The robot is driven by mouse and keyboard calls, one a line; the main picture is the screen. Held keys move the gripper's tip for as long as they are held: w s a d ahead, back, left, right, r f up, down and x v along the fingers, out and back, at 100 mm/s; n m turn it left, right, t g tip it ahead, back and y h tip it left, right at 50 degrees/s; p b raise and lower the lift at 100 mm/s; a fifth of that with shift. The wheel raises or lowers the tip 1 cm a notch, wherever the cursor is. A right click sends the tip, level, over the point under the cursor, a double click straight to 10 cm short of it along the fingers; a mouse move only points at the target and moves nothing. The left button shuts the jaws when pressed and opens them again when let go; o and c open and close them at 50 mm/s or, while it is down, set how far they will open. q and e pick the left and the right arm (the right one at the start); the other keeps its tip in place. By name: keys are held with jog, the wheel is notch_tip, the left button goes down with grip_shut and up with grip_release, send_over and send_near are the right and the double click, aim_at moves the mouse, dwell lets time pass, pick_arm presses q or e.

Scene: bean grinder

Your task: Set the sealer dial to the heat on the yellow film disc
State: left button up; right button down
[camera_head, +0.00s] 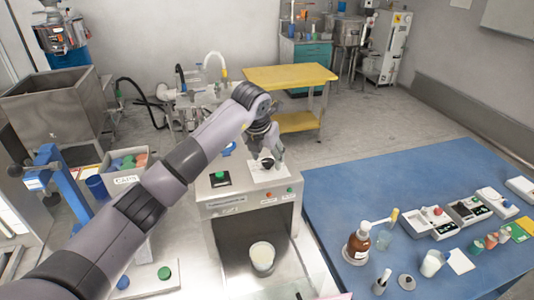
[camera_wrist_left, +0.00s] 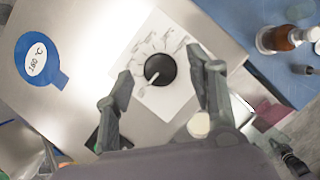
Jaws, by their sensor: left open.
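The sealer (camera_head: 250,210) is a metal box on the bench. Its black dial (camera_wrist_left: 160,69) sits on a white scale plate (camera_wrist_left: 165,100) with printed marks, too small to read. The dial's white pointer points to the lower left in the left wrist view. My left gripper (camera_head: 266,157) is open above the dial, with a fingertip to each side of it and gaps showing. A blue disc (camera_wrist_left: 38,60) with a white label, apparently reading 180 °C upside down, lies on the sealer top. I cannot make out a yellow film disc. My right gripper is not in view.
A green button (camera_head: 220,175) on a black plate is left of the dial. A white cup (camera_head: 262,256) stands in the sealer's front opening. The blue table (camera_head: 330,195) at right holds a brown bottle (camera_head: 357,246) and several small devices. A crate (camera_head: 127,160) stands left.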

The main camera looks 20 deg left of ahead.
pick_arm(q)
jog(key=shift+w+f, duration=0.15)
jog(key=shift+f, duration=0.15)
jog(key=shift+c, duration=0.3)
jog(key=c, duration=1.1)
